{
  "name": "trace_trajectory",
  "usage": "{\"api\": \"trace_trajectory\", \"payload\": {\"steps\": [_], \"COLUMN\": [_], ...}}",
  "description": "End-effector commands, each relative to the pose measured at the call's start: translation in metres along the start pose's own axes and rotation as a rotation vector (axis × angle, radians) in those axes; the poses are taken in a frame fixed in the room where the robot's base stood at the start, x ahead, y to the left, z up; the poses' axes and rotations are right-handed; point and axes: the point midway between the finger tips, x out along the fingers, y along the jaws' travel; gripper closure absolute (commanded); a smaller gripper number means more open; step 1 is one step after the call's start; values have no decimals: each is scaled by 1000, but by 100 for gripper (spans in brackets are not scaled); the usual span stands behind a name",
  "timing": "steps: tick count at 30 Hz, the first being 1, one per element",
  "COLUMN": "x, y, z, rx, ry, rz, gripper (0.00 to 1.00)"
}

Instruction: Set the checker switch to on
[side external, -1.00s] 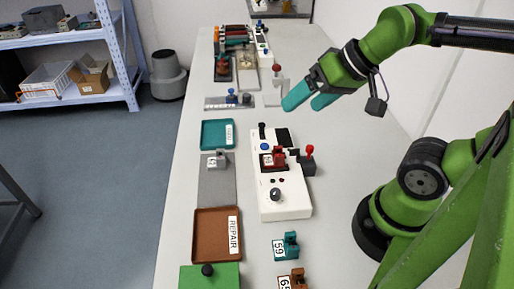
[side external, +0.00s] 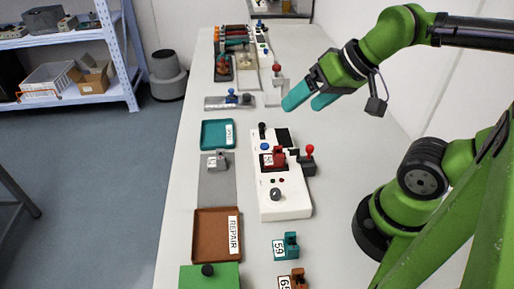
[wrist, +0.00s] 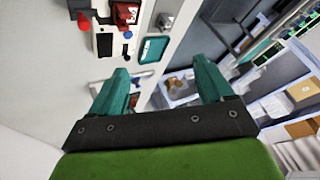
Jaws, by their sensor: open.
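The checker, a white box (side external: 294,205), lies on the table with a dark screen, a blue button (side external: 264,147), a black knob (side external: 275,194) and a black upright lever (side external: 262,130) at its far left corner. I cannot tell for sure which control is the switch or how it is set. A red numbered block (side external: 274,158) sits on the checker, beside a red-balled lever (side external: 310,151) on its right. My gripper (side external: 304,102) is open and empty, above the table beyond the checker. Its teal fingers also show in the wrist view (wrist: 162,72), with part of the checker (wrist: 95,20) at upper left.
Left of the checker are a teal tray (side external: 203,134), a grey block (side external: 217,160) on a grey plate and a brown REPAIR tray (side external: 197,236). Numbered teal (side external: 290,246) and brown (side external: 297,280) blocks stand in front. More devices crowd the far end.

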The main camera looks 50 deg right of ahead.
Motion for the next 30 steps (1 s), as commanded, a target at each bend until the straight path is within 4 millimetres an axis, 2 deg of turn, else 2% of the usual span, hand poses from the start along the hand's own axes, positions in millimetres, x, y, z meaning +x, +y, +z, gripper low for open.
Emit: {"api": "trace_trajectory", "payload": {"steps": [8, 11, 14, 15, 17, 23, 30], "x": [0, 2, 11, 16, 23, 55, 103], "y": [0, 1, 5, 6, 7, 16, 40], "z": [0, 0, 0, -5, -17, -72, -135], "rx": [0, 4, 18, 24, 31, -22, -157], "ry": [0, -6, -43, -58, -88, -239, -446], "rz": [0, 4, 26, 38, 62, 166, 268], "gripper": [20, 34, 49, 52, 52, 52, 52]}}
